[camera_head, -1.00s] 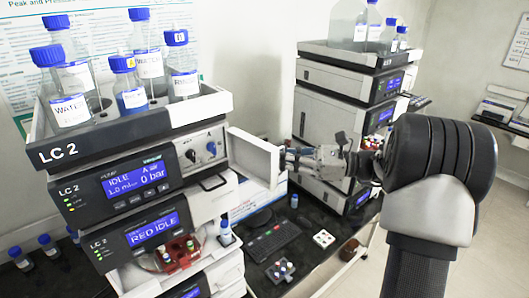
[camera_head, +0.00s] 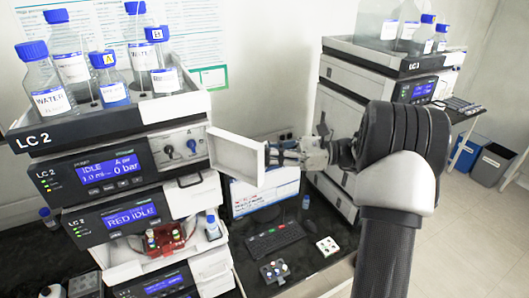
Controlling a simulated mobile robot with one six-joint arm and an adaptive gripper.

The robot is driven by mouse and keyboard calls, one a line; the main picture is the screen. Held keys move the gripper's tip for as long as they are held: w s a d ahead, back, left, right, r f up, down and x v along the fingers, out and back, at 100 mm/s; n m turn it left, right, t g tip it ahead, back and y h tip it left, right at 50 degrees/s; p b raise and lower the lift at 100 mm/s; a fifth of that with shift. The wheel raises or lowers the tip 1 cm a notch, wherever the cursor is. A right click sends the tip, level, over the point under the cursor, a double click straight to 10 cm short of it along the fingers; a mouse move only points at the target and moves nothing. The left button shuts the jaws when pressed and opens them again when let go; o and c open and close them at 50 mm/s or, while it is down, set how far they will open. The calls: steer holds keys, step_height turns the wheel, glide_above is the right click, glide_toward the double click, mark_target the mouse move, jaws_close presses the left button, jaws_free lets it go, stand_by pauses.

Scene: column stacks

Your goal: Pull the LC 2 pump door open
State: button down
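The LC 2 stack stands at the left, with its LC 2 pump (camera_head: 120,170) under the bottle tray. The pump's white door (camera_head: 237,158) stands swung open to the right, its hollow inner side facing me. Black and white knobs (camera_head: 181,149) show on the uncovered pump front. My gripper (camera_head: 272,155) is at the door's free right edge, with my arm reaching in from the right. The fingers are small and partly hidden. I cannot tell whether they grip the edge, touch it or are apart from it.
Several blue-capped bottles (camera_head: 111,79) stand in the tray on top of LC 2. The LC 3 stack (camera_head: 350,85) is behind my arm. Bins (camera_head: 492,164) stand on the floor at right.

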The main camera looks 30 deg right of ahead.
steer(key=c, duration=2.3)
jaws_free()
steer(key=shift+f, duration=0.1)
steer(key=shift+o, duration=0.7)
steer(key=shift+s, duration=0.1)
steer(key=shift+o, duration=0.5)
steer(key=shift+d, duration=0.2)
steer(key=shift+a, duration=0.1)
steer(key=v, duration=1.2)
